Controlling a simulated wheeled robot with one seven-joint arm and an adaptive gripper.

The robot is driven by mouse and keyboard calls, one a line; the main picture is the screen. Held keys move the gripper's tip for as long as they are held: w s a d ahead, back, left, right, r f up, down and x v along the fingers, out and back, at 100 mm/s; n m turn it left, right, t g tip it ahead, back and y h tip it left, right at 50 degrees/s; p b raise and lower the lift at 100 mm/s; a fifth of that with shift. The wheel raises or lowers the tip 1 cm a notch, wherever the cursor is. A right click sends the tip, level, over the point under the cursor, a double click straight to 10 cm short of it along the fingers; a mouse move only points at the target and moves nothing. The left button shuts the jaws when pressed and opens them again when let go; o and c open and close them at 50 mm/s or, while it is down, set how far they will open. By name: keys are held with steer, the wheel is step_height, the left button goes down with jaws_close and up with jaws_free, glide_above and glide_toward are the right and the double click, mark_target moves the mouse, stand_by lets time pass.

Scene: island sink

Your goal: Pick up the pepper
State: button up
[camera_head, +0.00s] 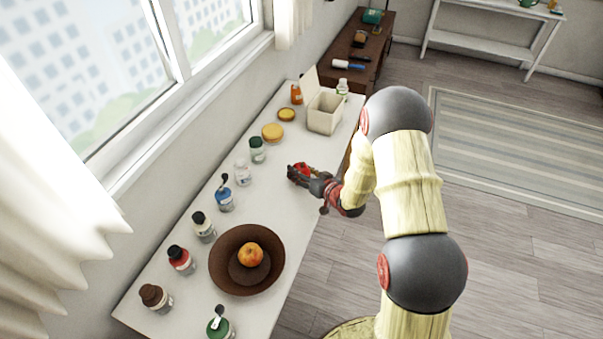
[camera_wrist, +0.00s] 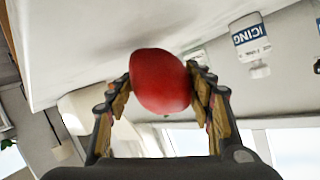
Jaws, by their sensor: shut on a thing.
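The pepper (camera_wrist: 160,82) is a smooth, rounded red thing in the wrist view, held between the two fingertips of my gripper (camera_wrist: 162,88). The fingers press on its left and right sides. In the head view, the red pepper (camera_head: 304,169) shows only in small part at my gripper (camera_head: 299,174), over the right part of the white counter (camera_head: 265,205). The fingers hide much of it there. I cannot tell from these views whether it touches the counter.
A brown bowl (camera_head: 222,278) with an orange-red fruit (camera_head: 251,254) stands near the front. Several bottles line the window side, including a green-capped one (camera_head: 257,150). A white open box (camera_head: 325,113) and yellow round things (camera_head: 272,133) stand farther back. Counter around my gripper is clear.

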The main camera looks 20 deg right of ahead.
steer(key=s+d+r+p, duration=0.4)
steer(key=s+d+r, duration=0.2)
steer(key=s+r, duration=0.6)
steer(key=shift+s+d, duration=0.15)
steer(key=shift+s, duration=0.05)
